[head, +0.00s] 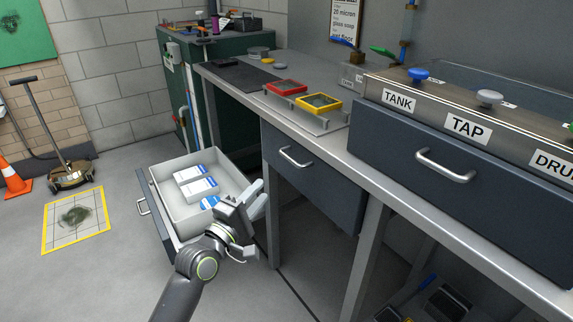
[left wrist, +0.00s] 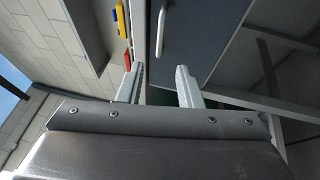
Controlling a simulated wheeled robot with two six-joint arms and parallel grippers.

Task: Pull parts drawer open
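An open drawer (head: 157,188) with pale inner walls and a dark front sticks out at the left end of the bench. Its metal handle (head: 141,205) faces left. White and blue boxes (head: 196,181) lie in it. My left gripper (head: 261,198) is over the drawer's right side in the head view, hiding part of it, with nothing seen between its fingers. In the left wrist view its fingers (left wrist: 160,84) stand apart, with a closed dark drawer and its handle (left wrist: 161,31) beyond them. My right gripper is not in view.
Two closed drawers with handles (head: 296,157) (head: 446,166) are under the bench top (head: 235,85). Red (head: 286,87) and yellow (head: 319,102) trays sit on it. Bench legs stand near my left arm. A yellow-edged mat (head: 60,240) and orange cone (head: 14,180) are on the floor.

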